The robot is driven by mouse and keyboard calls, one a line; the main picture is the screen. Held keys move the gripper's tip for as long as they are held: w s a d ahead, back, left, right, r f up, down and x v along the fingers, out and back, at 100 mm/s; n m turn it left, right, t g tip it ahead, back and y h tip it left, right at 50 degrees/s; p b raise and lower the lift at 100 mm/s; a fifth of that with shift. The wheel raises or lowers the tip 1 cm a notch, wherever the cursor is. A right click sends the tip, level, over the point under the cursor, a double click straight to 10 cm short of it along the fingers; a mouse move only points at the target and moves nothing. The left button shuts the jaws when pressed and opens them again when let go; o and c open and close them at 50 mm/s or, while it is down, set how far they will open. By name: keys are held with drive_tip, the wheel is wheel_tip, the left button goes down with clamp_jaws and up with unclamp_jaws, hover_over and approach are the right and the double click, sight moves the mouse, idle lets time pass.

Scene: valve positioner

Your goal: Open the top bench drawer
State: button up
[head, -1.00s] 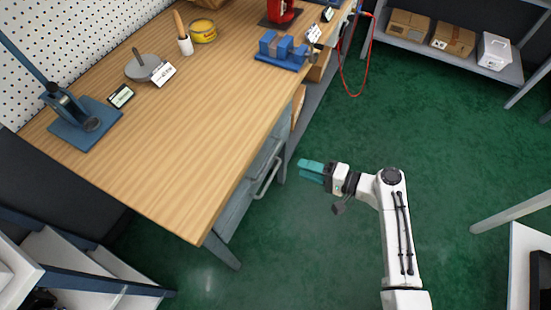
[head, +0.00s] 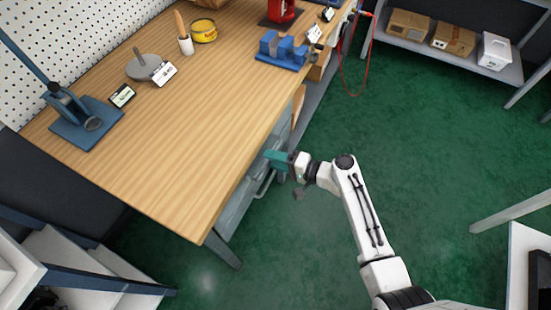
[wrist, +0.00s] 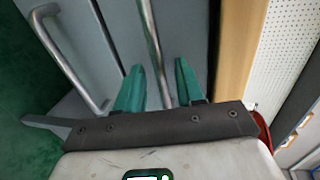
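The bench drawers have grey-blue fronts (head: 236,203) below the wooden bench top's front edge. In the wrist view, the top drawer front (wrist: 188,25) lies beside the bench top edge, and its metal bar handle (wrist: 154,45) runs between my teal fingers. My gripper (wrist: 158,82) is open, one finger on each side of this handle, with a visible gap to each. In the head view my gripper (head: 277,158) is at the drawer fronts and hides the top handle. The top drawer looks closed.
A lower drawer's handle (wrist: 62,55) is left of my fingers in the wrist view. The bench top (head: 170,150) overhangs close by. A bench leg (head: 222,250) stands at the near corner. Green floor (head: 410,130) to the right is clear up to a shelf with boxes (head: 453,40).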

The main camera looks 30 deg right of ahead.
drive_tip(key=shift+c, duration=0.2)
clamp_jaws()
drive_tip(key=shift+s+d, duration=0.1)
drive_tip(key=shift+s, duration=0.05)
idle(0.3)
